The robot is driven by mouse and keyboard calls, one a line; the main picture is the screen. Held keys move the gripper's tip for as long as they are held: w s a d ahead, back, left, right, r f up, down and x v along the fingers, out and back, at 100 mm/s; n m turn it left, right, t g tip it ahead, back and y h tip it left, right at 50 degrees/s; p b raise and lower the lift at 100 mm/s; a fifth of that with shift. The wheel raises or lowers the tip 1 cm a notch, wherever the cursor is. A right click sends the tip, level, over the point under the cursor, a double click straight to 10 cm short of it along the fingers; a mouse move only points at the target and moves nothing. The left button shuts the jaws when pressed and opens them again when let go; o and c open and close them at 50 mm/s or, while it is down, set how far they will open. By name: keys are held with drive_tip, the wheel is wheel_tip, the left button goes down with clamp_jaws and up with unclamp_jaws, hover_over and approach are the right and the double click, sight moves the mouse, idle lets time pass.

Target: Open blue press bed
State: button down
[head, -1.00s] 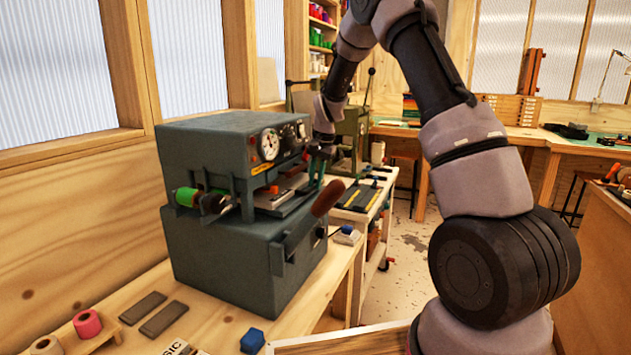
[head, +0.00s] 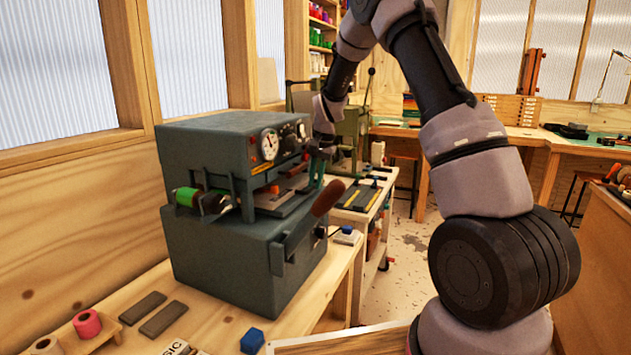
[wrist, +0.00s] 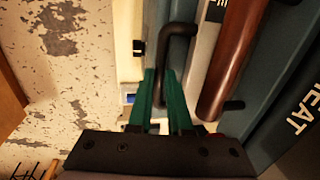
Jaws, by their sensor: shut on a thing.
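The blue-grey press (head: 235,255) stands on the wooden bench, with a dial on its upper block and a flat bed (head: 278,203) in the gap between its upper and lower blocks. My gripper (head: 317,168) is at the right front of this gap, its green fingers pointing down. In the wrist view my gripper (wrist: 160,78) is shut on a black bent bar handle (wrist: 180,30), which passes between the fingers. A brown wooden lever (wrist: 232,60) lies just right of the handle; it also shows at the press front (head: 327,198). The handle's join to the bed is unclear.
A green foil roll (head: 187,196) sits at the press's left side. A blue block (head: 252,340) and dark bars (head: 162,318) lie on the bench. A cart (head: 365,195) with tools stands beyond the press. Bare floor (head: 400,265) lies to the right.

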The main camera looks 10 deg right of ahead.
drive_tip(key=shift+d, duration=0.1)
drive_tip(key=s+d, duration=1.2)
drive_tip(key=d, duration=0.5)
drive_tip(key=shift+s+d, duration=0.2)
drive_tip(key=shift+s, duration=0.05)
drive_tip(key=c, duration=1.1)
unclamp_jaws()
drive_tip(key=r, duration=0.3)
drive_tip(key=d+r, duration=0.1)
drive_tip(key=r, duration=0.3)
drive_tip(key=s+r, duration=0.1)
drive_tip(key=r, duration=0.2)
drive_tip(key=shift+s+d+r, duration=0.1)
drive_tip(key=shift+d+r, duration=0.2)
